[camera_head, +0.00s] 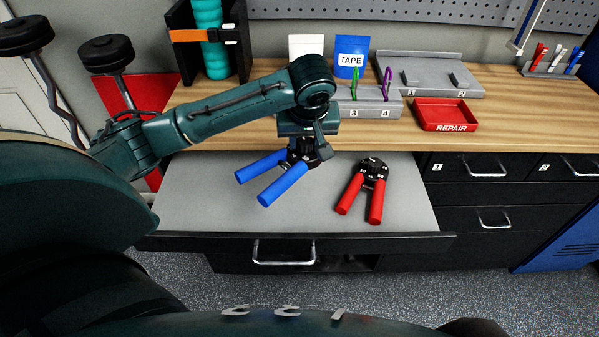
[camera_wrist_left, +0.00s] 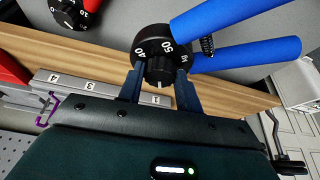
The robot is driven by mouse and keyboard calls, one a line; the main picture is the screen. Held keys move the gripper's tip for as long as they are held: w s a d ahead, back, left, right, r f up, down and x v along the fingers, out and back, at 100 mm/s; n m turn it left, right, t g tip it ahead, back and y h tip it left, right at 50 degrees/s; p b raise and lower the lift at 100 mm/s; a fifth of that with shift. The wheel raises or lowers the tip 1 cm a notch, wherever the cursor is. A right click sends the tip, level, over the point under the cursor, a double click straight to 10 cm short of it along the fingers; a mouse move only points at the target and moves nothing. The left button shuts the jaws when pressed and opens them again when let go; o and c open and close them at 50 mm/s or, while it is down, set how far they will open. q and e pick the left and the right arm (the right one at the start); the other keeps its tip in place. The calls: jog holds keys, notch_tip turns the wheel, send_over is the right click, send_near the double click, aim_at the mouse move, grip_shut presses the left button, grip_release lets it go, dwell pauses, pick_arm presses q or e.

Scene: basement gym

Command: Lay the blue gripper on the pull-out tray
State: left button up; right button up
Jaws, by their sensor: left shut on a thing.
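The blue gripper (camera_head: 273,181), a hand tool with two blue handles and a black dial head, is over the left-middle part of the pull-out tray (camera_head: 200,200). My left gripper (camera_head: 304,150) is shut on its black head. In the left wrist view the fingers (camera_wrist_left: 160,92) clasp the dial head, and the blue handles (camera_wrist_left: 245,55) point away to the upper right. I cannot tell whether the handles touch the tray. The grey tray is pulled out below the bench top. My right gripper is not in view.
A red-handled gripper tool (camera_head: 362,196) lies on the tray to the right of the blue one. On the bench stand a numbered grey holder (camera_head: 370,112), a red REPAIR bin (camera_head: 445,115) and a blue TAPE packet (camera_head: 351,55). The tray's left and front parts are clear.

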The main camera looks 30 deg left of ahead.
pick_arm(q)
notch_tip(320, 180, down, 10)
jog(key=shift+f, duration=0.1)
jog(key=w+a, duration=0.2)
jog(key=w, duration=0.1)
jog(key=shift+a, duration=0.1)
jog(key=shift+w+a+f, duration=0.15)
jog(key=shift+f, duration=0.45)
jog(key=shift+f+p, duration=0.1)
jog(key=shift+p, duration=0.2)
jog(key=o, duration=1.1)
jog(key=v, duration=1.2)
